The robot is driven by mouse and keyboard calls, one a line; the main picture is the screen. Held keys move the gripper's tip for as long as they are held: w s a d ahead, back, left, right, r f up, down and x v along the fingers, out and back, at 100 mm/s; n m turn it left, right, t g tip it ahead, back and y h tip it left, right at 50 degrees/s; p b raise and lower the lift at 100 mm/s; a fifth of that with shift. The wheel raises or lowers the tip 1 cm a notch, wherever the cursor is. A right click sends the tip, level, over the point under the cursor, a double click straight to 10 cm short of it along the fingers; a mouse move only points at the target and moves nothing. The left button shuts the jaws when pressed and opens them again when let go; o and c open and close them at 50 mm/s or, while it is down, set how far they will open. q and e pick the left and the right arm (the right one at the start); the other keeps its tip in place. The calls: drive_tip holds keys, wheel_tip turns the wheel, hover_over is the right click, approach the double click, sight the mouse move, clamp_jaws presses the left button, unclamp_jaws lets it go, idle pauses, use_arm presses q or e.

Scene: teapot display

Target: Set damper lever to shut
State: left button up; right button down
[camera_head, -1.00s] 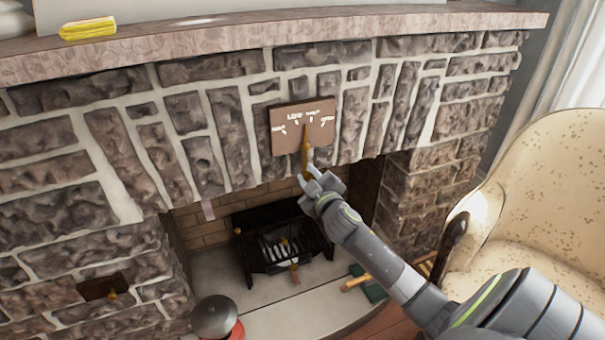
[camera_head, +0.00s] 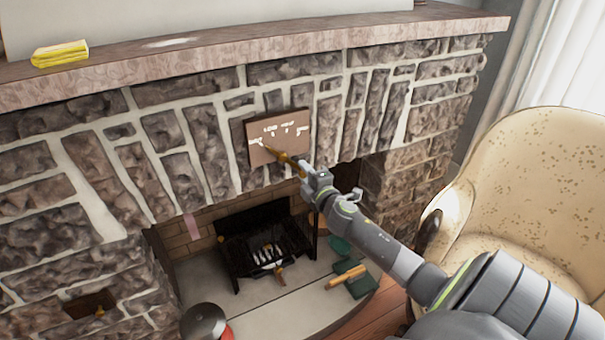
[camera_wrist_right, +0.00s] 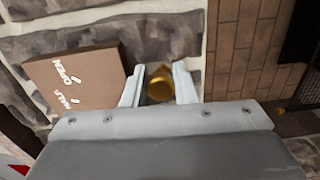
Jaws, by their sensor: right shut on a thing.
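The damper plate (camera_head: 294,151) is a brown panel on the stone chimney front, with white labels too small to read in the head view. The brass damper lever (camera_head: 287,160) lies slanted over it, its upper end near the leftmost label and its lower end toward the right. My right gripper (camera_head: 308,176) is shut on the lever's lower end. In the right wrist view, the lever's round brass end (camera_wrist_right: 160,84) sits between the two fingers. There the plate (camera_wrist_right: 85,78) shows OPEN and HALF; other labels are hidden or out of view. My left gripper is not in view.
The stone mantel shelf (camera_head: 230,65) runs above, with a yellow folded cloth (camera_head: 60,53). The firebox with a black grate (camera_head: 262,240) opens below. A cream armchair (camera_head: 535,165) stands at the right. A dark round-topped object (camera_head: 204,322) stands at the bottom.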

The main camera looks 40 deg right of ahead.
drive_tip(key=shift+r+n, duration=0.2)
drive_tip(key=shift+n, duration=0.2)
drive_tip(key=c, duration=1.2)
unclamp_jaws()
drive_tip(key=shift+w+a, duration=0.1)
drive_tip(key=shift+a, duration=0.05)
drive_tip(key=shift+c, duration=0.2)
use_arm(q)
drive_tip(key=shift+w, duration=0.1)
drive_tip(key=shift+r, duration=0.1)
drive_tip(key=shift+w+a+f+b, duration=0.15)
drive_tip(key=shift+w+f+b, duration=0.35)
drive_tip(key=shift+b, duration=0.45)
use_arm(e)
drive_tip(key=v, duration=1.7)
drive_tip(key=shift+s, duration=0.25)
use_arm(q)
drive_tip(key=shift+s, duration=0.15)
use_arm(e)
drive_tip(key=shift+f, duration=0.15)
